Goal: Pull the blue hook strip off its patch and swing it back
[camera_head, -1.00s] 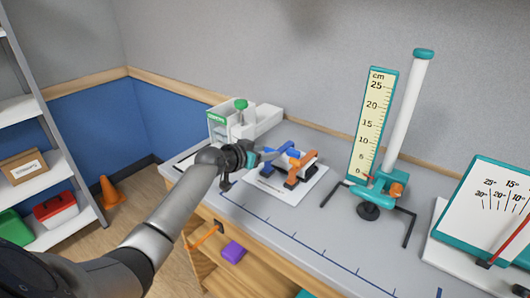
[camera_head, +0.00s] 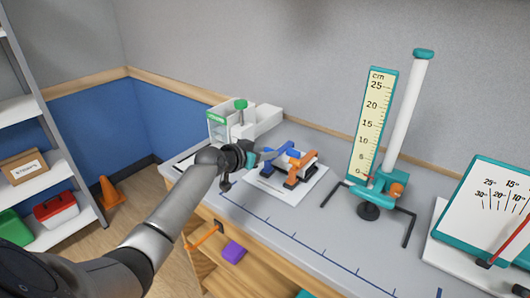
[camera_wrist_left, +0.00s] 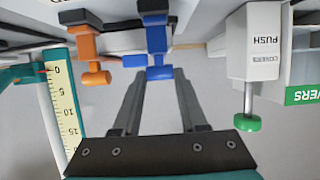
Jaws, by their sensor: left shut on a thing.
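The blue hook strip (camera_head: 281,149) is on a white board (camera_head: 312,192) on the bench, beside an orange strip (camera_head: 300,167). My left gripper (camera_head: 266,155) reaches it from the left and is shut on its near end. In the left wrist view the blue strip (camera_wrist_left: 156,38) hangs from the top with a crossbar handle at the fingertips of my left gripper (camera_wrist_left: 156,73). The orange strip (camera_wrist_left: 89,46) is apart from the fingers there. The patch under the blue strip cannot be made out. My right gripper is not in view.
A white box with a green-topped plunger (camera_head: 241,104) stands just behind my left gripper, close to it in the wrist view. A ruler stand (camera_head: 372,125) and a tilted dial board (camera_head: 490,205) are to the right.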

